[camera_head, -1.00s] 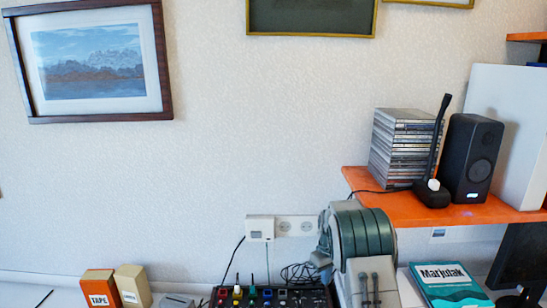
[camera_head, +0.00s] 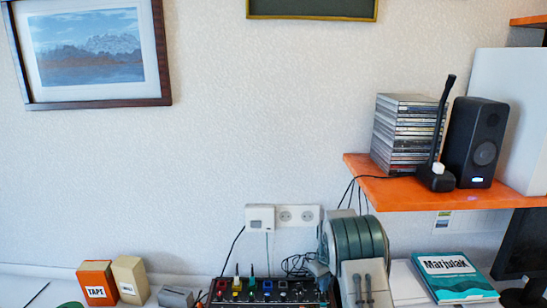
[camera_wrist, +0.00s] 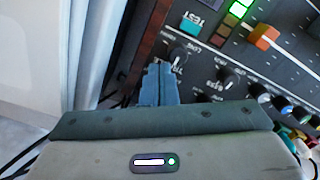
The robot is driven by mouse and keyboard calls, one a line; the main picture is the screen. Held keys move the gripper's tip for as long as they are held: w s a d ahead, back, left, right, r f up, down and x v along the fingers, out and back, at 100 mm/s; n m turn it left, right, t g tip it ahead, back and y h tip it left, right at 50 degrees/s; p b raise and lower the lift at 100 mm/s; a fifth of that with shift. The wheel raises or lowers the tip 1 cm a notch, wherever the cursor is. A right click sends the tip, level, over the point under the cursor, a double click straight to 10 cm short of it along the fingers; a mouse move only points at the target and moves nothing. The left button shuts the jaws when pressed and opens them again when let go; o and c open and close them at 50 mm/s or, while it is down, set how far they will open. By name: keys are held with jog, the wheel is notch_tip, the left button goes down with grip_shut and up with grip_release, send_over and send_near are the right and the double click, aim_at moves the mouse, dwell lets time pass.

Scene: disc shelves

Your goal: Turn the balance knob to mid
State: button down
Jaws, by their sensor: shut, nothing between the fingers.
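The mixer panel (camera_head: 265,289) sits low in the head view, with coloured caps along its back. In the wrist view its dark panel (camera_wrist: 275,62) fills the upper right. My gripper (camera_wrist: 162,72) is shut and empty, its blue-grey fingers pointing at the panel's edge. One black knob (camera_wrist: 178,53) is just beyond the fingertips; whether they touch it, I cannot tell. Another black knob (camera_wrist: 228,78) with a white pointer line is to the right. Labels are partly readable, and none clearly reads balance, so I cannot tell which knob it is.
A turquoise TEST button (camera_wrist: 191,26), an orange cap (camera_wrist: 263,37) and a lit green meter (camera_wrist: 240,9) are near the knobs. In the head view, a tape box (camera_head: 96,284) stands left and a turquoise book (camera_head: 452,277) right. An orange shelf (camera_head: 430,197) holds a speaker (camera_head: 475,143).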

jog(key=shift+w+a+r, duration=0.1)
jog(key=shift+w, duration=0.15)
dwell(0.8)
jog(key=shift+w+b, duration=0.1)
jog(key=shift+b, duration=0.5)
jog(key=shift+s+d, duration=0.3)
jog(key=shift+s, duration=0.05)
notch_tip(320, 180, up, 6)
jog(key=p, duration=0.3)
